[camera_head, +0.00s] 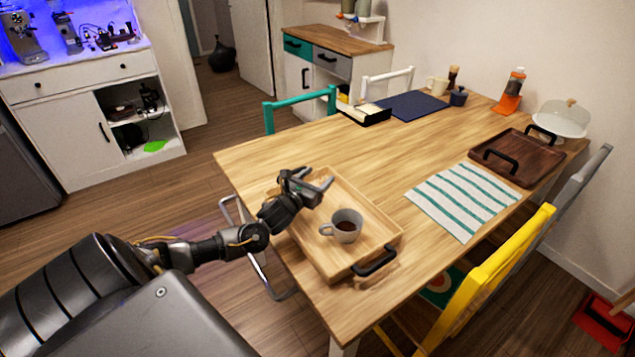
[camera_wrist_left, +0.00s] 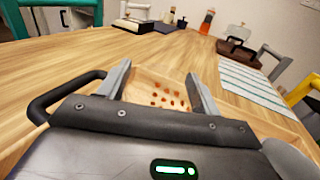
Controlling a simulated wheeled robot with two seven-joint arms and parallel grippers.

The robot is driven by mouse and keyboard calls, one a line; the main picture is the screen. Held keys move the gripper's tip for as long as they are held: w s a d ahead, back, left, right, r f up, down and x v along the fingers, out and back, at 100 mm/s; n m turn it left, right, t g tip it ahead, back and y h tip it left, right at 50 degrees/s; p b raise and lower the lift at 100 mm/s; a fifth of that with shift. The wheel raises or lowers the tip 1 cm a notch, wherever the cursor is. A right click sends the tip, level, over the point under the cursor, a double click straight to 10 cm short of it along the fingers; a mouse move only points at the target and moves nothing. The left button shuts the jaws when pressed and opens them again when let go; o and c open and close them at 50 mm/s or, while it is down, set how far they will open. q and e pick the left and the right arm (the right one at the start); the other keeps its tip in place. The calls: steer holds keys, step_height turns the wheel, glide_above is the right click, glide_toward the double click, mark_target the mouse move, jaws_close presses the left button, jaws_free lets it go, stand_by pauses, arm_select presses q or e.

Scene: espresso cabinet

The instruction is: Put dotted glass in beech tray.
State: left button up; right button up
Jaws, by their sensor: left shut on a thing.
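The dotted glass (camera_wrist_left: 160,92), clear with orange-red dots, is between the two fingers of my left gripper (camera_wrist_left: 160,82) in the wrist view. In the head view my left gripper (camera_head: 314,180) is over the far left end of the beech tray (camera_head: 318,254), and I cannot make out the glass there. The tray is light wood with black handles and lies on the table's left part. My left gripper is shut on the glass. Whether the glass touches the tray floor I cannot tell. My right gripper is not in view.
A grey cup with dark drink (camera_head: 346,229) stands in the tray's near half. A striped cloth (camera_head: 462,199) and a dark wooden tray (camera_head: 516,161) lie to the right. A navy mat (camera_head: 412,105) lies at the back. The table's middle is clear.

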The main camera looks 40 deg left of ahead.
arm_select(q)
steer(key=shift+f, duration=0.15)
steer(key=o, duration=0.8)
steer(key=shift+o, duration=1.7)
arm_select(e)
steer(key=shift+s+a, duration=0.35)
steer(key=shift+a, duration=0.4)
arm_select(q)
steer(key=shift+s, duration=0.25)
steer(key=s, duration=0.7)
steer(key=s+d, duration=0.1)
steer(key=s, duration=0.2)
steer(key=shift+s+b, duration=0.2)
steer(key=shift+b, duration=0.15)
steer(key=shift+s, duration=0.55)
steer(key=shift+r, duration=0.2)
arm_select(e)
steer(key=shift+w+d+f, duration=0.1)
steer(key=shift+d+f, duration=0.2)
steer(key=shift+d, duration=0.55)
